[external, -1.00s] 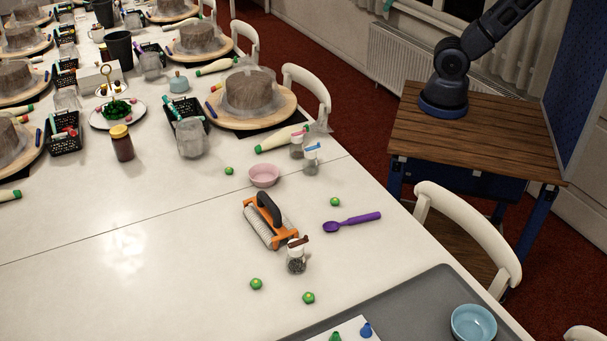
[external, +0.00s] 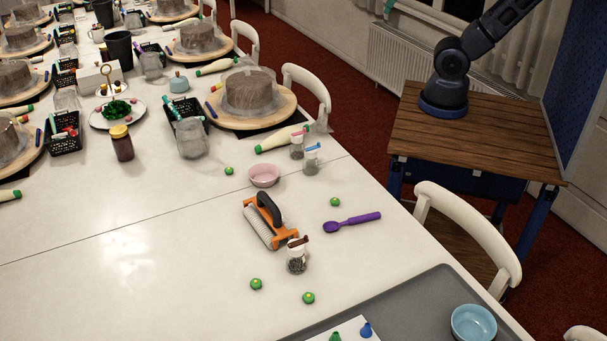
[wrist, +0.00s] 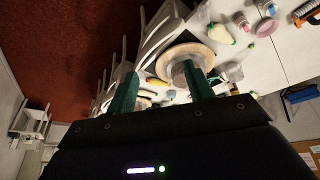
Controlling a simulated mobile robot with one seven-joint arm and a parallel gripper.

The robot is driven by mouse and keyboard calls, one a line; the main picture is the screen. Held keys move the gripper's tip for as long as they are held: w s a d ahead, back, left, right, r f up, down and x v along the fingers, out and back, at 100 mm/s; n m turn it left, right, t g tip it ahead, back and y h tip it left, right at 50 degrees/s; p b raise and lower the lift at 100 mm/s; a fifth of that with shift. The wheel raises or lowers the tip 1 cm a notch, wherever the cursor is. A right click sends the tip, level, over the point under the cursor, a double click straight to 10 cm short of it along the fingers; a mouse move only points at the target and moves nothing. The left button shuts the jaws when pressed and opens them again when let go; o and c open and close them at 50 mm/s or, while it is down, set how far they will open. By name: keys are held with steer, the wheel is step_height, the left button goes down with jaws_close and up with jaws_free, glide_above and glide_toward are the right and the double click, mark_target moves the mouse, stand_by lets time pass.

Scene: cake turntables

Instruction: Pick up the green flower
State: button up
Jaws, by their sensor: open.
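Several small round green pieces lie apart on the white table in the external view. One is near the pink bowl (external: 229,170), one is above the purple scoop (external: 335,202), and two are near the front, a left one (external: 256,284) and a right one (external: 308,298). They are too small to tell which is a flower. My gripper (wrist: 161,72) shows in the wrist view with its two green fingers wide apart and nothing between them. It points across the room toward chairs and a cake turntable. The external view shows only part of my arm, not the gripper.
An orange-framed roller (external: 265,222), a shaker jar (external: 296,262), a pink bowl (external: 264,176) and a purple scoop (external: 352,222) stand among the green pieces. A grey tray (external: 420,300) holds a blue bowl (external: 473,323). White chairs (external: 470,235) line the table's right edge. The table's left front is clear.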

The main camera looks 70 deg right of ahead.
steer(key=w+a+f+n+g, duration=0.1)
steer(key=w+a+f+n, duration=0.2)
steer(key=w+a+n, duration=0.6)
steer(key=w+a+f+n+g, duration=0.1)
steer(key=w+a+f+n, duration=0.2)
steer(key=w+a+n, duration=0.55)
steer(key=n+g, duration=0.2)
steer(key=n, duration=1.9)
glide_above(335, 200)
steer(key=d, duration=0.1)
step_height(335, 200, down, 33)
steer(key=shift+s+f, duration=0.1)
steer(key=shift+a+f, duration=0.2)
steer(key=shift+f, duration=1.05)
steer(key=shift+a+f, duration=0.2)
steer(key=shift+f, duration=1)
steer(key=c, duration=1)
steer(key=shift+r, duration=0.1)
